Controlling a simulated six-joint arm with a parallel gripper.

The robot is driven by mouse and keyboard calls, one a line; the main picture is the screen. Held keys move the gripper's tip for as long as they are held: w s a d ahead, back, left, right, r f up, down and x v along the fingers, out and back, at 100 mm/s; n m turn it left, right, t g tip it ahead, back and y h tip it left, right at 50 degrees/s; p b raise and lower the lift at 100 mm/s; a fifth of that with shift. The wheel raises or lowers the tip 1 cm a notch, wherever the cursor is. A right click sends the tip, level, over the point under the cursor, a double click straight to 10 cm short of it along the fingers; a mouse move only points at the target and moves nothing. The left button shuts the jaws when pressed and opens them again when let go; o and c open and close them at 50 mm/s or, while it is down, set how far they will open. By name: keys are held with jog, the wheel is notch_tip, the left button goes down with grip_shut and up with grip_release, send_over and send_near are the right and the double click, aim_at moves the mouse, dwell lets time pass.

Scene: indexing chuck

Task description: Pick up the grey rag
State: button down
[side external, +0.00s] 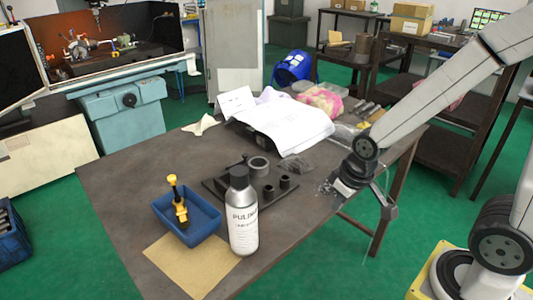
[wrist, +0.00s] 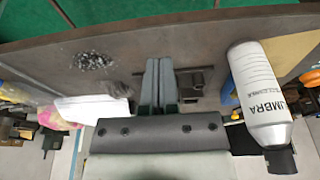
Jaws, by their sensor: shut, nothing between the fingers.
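A low, mottled grey patch (side external: 297,163) lies on the table between the white papers and the black fixture plate. It looks like the grey rag, but it is too small to be sure. In the wrist view the same grey patch (wrist: 116,89) is left of the fingers, at the edge of the white paper. My gripper (side external: 388,208) hangs by the table's right edge, apart from the patch. In the wrist view my gripper's fingers (wrist: 158,62) are together, with nothing seen between them.
Shiny chips (wrist: 93,61) lie near the table edge. A white-labelled bottle (side external: 242,215) stands upright beside a blue tray (side external: 205,229) and the black plate (side external: 217,190). White papers (side external: 290,125) cover the back of the table (side external: 130,165).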

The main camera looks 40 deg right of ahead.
grip_release()
dwell(0.3)
jog(key=shift+w, duration=0.1)
jog(key=g, duration=0.2)
send_over(296, 159)
jog(key=shift+s+a+f+n, duration=0.1)
jog(key=shift+a+f+n, duration=0.15)
jog(key=shift+f, duration=0.35)
jog(key=shift+s+a+f+n, duration=0.1)
jog(key=shift+a+f+n, duration=0.1)
jog(key=shift+f, duration=0.35)
jog(key=shift+w+d+f+g, duration=0.2)
jog(key=shift+w+d+g, duration=0.15)
jog(key=shift+d, duration=0.15)
jog(key=shift+f, duration=0.1)
jog(key=shift+f, duration=1.2)
